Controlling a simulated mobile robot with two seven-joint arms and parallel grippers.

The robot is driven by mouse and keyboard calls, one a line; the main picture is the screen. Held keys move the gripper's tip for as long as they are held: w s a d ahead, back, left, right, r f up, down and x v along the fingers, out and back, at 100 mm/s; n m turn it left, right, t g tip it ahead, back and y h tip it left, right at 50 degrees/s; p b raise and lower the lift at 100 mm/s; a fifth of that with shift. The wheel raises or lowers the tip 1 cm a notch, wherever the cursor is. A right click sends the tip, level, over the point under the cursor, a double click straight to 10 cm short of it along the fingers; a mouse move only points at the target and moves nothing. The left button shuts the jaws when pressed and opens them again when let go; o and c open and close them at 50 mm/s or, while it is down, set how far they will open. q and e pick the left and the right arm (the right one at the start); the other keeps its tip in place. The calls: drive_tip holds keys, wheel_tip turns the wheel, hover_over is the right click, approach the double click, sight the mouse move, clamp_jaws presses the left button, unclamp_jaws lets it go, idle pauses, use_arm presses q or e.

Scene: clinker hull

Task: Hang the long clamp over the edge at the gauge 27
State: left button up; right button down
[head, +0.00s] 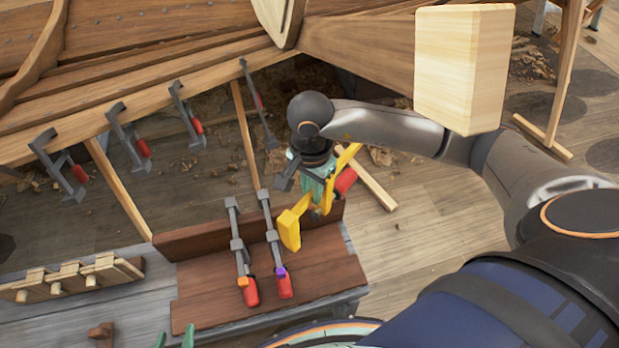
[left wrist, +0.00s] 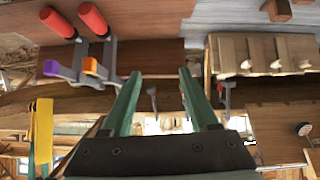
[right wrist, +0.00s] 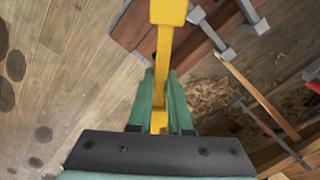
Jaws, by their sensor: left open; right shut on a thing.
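A yellow clamp (head: 291,229) with a red handle is held in my right gripper (head: 318,188), above the back right of the bench. The right wrist view shows its yellow bar (right wrist: 163,75) between the green fingers, and it also shows in the left wrist view (left wrist: 42,135). My left gripper (head: 175,338) is open and empty at the bottom edge of the head view; its fingers (left wrist: 165,100) are spread in the left wrist view. The hull edge (head: 150,95) runs across the upper left. I see no readable number 27.
Two grey clamps with red handles (head: 240,262) (head: 275,255) lie on the brown bench board (head: 320,270). Several clamps (head: 125,130) hang along the hull edge. Light wooden pieces (head: 70,280) stand at the left. A pale wooden block (head: 460,65) shows at the upper right.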

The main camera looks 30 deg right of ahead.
sight(288, 223)
use_arm(q)
drive_tip(key=r+p, duration=0.2)
drive_tip(key=p, duration=0.1)
drive_tip(key=s+r+p, duration=0.1)
drive_tip(key=r+p, duration=0.1)
drive_tip(key=shift+a, duration=0.35)
drive_tip(key=shift+s+r+p, duration=0.1)
drive_tip(key=shift+r+p, duration=0.05)
drive_tip(key=shift+p, duration=0.4)
drive_tip(key=shift+c, duration=0.8)
drive_tip(key=shift+s+a, duration=0.1)
drive_tip(key=shift+a, duration=0.1)
use_arm(e)
drive_tip(key=s+n, duration=0.1)
drive_tip(key=n, duration=0.3)
drive_tip(key=s+a+r+n, duration=0.1)
drive_tip(key=s+n, duration=0.1)
drive_tip(key=n, duration=0.3)
drive_tip(key=s+r+n, duration=0.1)
drive_tip(key=n, duration=0.3)
drive_tip(key=shift+s+a+r+n, duration=0.2)
drive_tip(key=shift+s+n, duration=0.1)
drive_tip(key=shift+s, duration=0.1)
